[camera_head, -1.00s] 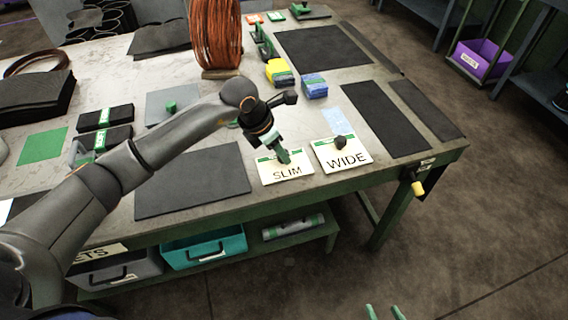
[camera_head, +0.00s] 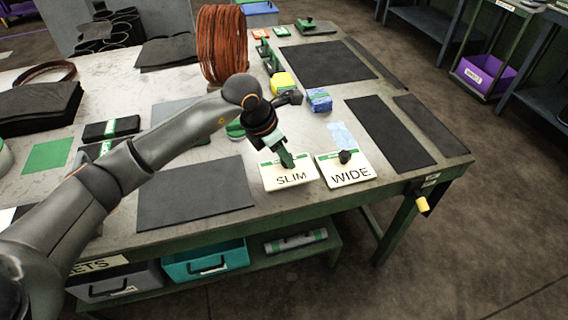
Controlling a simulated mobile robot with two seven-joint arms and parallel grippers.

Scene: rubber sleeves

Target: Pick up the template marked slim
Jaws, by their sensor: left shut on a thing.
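The template marked SLIM (camera_head: 291,179) is a cream plate with a green stripe, near the table's front edge. My left gripper (camera_head: 287,162) comes down over its back half and is shut on the knob, which the fingers mostly hide. I cannot tell whether the plate is lifted off the table. The template marked WIDE (camera_head: 350,174) lies just to the right, with a dark knob on top. My right gripper is not in view.
A black sheet (camera_head: 195,193) lies to the left and black strips (camera_head: 390,133) to the right. Yellow (camera_head: 283,83) and blue (camera_head: 319,99) blocks and a copper coil (camera_head: 221,45) stand behind. A yellow-tipped handle (camera_head: 423,204) juts from the table's front right.

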